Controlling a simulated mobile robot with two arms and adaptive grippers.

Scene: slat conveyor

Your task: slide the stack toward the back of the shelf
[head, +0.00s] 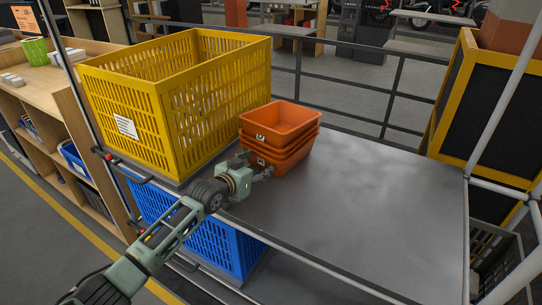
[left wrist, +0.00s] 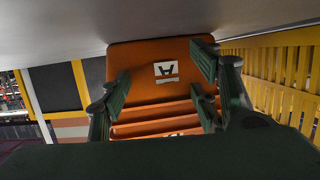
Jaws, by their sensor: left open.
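A stack of orange bins (head: 282,122), nested in one another, stands upright on the grey shelf (head: 385,205), just right of the yellow crate. In the left wrist view, which is upside down, the stack (left wrist: 150,72) shows a white label on its front. My left gripper (head: 262,171) is at the near side of the stack, low over the shelf's front part. Its fingers (left wrist: 158,95) are spread apart, with the stack's front showing between them. I cannot tell whether the fingertips touch the bins. My right gripper is in neither view.
A large yellow crate (head: 165,112) stands close on the left of the stack. A blue crate (head: 228,241) sits on the level below. A dark rail (head: 392,98) runs along the back. The shelf is clear to the right.

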